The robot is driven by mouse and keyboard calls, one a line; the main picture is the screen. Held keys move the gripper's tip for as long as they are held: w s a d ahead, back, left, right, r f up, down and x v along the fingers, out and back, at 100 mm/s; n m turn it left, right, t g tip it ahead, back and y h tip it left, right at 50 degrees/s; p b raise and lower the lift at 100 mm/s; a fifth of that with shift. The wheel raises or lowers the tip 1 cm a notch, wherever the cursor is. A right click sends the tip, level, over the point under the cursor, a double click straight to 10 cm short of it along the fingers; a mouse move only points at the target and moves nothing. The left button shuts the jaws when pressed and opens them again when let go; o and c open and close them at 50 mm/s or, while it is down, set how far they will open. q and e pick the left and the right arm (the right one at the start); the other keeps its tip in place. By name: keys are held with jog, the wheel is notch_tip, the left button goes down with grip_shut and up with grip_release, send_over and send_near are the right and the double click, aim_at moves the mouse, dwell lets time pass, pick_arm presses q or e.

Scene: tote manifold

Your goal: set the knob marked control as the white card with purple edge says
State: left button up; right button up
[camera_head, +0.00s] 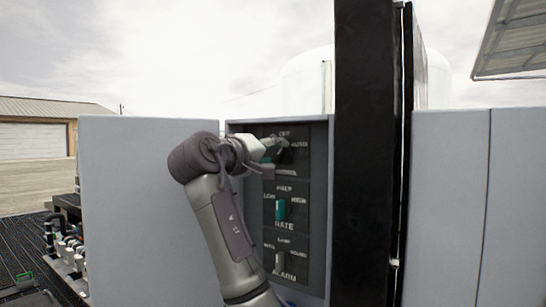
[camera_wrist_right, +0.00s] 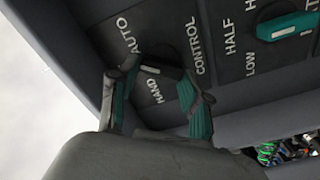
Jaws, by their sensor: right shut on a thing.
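The control knob (camera_wrist_right: 165,68) is dark and sits on a dark panel plate, with AUTO, HAND and CONTROL lettered around it in the right wrist view. My right gripper (camera_wrist_right: 158,98) has its green-padded fingers around the knob and is shut on it. In the head view the right gripper (camera_head: 273,149) is at the top plate of the panel and partly covers the knob. A pale mark shows on the knob's left side in the wrist view; I cannot tell surely which setting it points to. The white card with purple edge is not seen. My left gripper is not in view.
Below are a RATE knob (camera_head: 281,209) with a green handle and an ALARM knob (camera_head: 279,262). A black post (camera_head: 364,150) stands just right of the panel. Grey cabinet walls flank both sides. Pipe fittings (camera_head: 68,245) lie at lower left.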

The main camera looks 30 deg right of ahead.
jog(key=n, duration=0.2)
jog(key=n+b, duration=0.1)
jog(key=n, duration=0.2)
jog(key=shift+f+n, duration=0.2)
jog(key=shift+n, duration=0.1)
jog(key=n+b, duration=0.1)
jog(key=n, duration=0.3)
jog(key=shift+f, duration=0.15)
jog(key=n+b, duration=0.1)
jog(key=n, duration=0.4)
jog(key=shift+f, duration=0.1)
jog(key=n+b, duration=0.1)
jog(key=n, duration=0.3)
jog(key=shift+s+f+n, duration=0.1)
jog(key=shift+n, duration=0.3)
jog(key=o, duration=1.2)
jog(key=shift+c, duration=0.2)
